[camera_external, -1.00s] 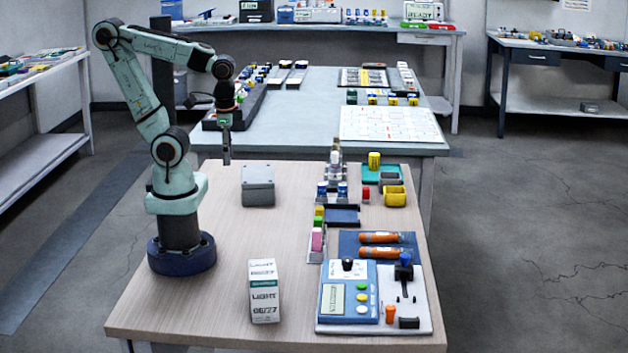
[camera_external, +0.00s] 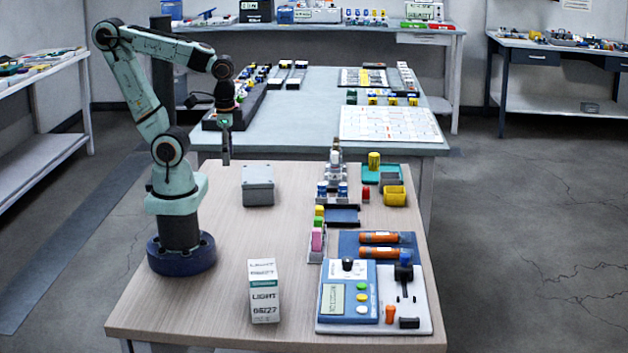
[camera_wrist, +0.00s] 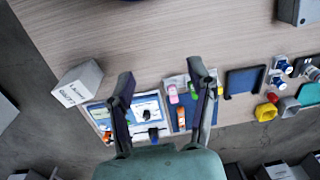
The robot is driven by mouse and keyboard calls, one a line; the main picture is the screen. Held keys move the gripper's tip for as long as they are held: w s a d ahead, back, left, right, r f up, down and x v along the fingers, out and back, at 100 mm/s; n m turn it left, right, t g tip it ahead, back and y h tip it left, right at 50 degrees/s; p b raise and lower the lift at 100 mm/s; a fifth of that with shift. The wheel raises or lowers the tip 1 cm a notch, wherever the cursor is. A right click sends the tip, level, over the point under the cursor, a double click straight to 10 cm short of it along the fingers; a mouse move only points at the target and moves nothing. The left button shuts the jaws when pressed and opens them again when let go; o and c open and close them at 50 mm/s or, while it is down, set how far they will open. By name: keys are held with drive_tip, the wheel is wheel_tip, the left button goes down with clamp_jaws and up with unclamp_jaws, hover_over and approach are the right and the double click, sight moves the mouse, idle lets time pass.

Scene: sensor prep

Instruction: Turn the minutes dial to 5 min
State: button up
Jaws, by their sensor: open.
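A blue device (camera_external: 334,319) with a small display and yellow, white and green buttons lies at the front right of the wooden table. A black knob (camera_external: 347,264) sits on its white upper panel and looks like the minutes dial; its markings and setting are too small to read. The knob also shows in the wrist view (camera_wrist: 147,115), below the space between my fingers.
A black lever with a blue top (camera_external: 403,270) stands right of the device. Two orange tubes (camera_external: 380,238) lie behind it on a blue mat. A white LIGHT box (camera_external: 263,291) stands left of it, and a grey box (camera_external: 257,186) farther back. The table's middle is clear.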

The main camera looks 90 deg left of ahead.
drive_tip(key=w+r+m+t, duration=0.2)
drive_tip(key=w+r+m, duration=0.1)
drive_tip(key=w, duration=0.2)
drive_tip(key=m, duration=0.7)
hover_over(347, 259)
drive_tip(key=w+a, duration=0.1)
drive_tip(key=w, duration=0.1)
wheel_tip(347, 259, down, 9)
drive_tip(key=f, duration=0.4)
drive_tip(key=s+f+g, duration=0.1)
drive_tip(key=f, duration=0.4)
drive_tip(key=s+d+f+g, duration=0.1)
drive_tip(key=f, duration=0.3)
drive_tip(key=shift+f+h, duration=0.15)
drive_tip(key=shift+h, duration=0.25)
drive_tip(key=shift+f, duration=0.55)
clamp_jaws()
